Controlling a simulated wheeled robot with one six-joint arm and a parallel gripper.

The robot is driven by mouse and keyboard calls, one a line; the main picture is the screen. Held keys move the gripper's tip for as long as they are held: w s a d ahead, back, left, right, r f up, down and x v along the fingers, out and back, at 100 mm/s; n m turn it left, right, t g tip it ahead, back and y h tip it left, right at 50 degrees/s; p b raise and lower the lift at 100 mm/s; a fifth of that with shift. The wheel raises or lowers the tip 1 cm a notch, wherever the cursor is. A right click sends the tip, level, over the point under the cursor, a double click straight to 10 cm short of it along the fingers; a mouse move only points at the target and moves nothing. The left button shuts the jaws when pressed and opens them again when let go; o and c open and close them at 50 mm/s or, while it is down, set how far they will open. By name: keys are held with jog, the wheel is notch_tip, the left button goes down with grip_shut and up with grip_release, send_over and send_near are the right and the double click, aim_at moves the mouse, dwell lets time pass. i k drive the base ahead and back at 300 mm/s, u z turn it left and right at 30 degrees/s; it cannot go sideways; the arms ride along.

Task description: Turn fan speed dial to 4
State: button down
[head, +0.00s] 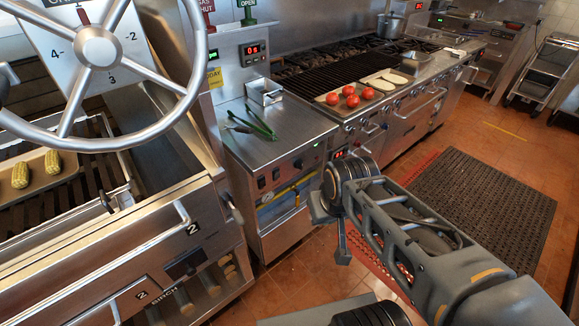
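No dial in the head view carries a readable fan speed label, so I cannot tell which one is the fan speed dial. The steel cabinet (270,148) in the middle has small dark knobs (262,182) on its front, too small to read. A large steel handwheel (98,48) at the upper left stands before a white plate (62,35) marked 4, 3 and 2. My gripper (330,228) is in front of the cabinet, to its right and apart from the knobs. Its fingers are partly hidden by its own body, and I see nothing held.
Green onions (252,122) and a steel container (264,92) are on the cabinet top. Tomatoes (350,97) lie on a board by the range. Corn (52,162) lies at the left grill. A dark mat (485,205) covers floor at right. A yellow bar crosses the cabinet front.

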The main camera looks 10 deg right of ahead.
aim_at(299, 164)
jog(key=u, duration=0.65)
jog(key=i, duration=0.35)
jog(key=z, duration=0.95)
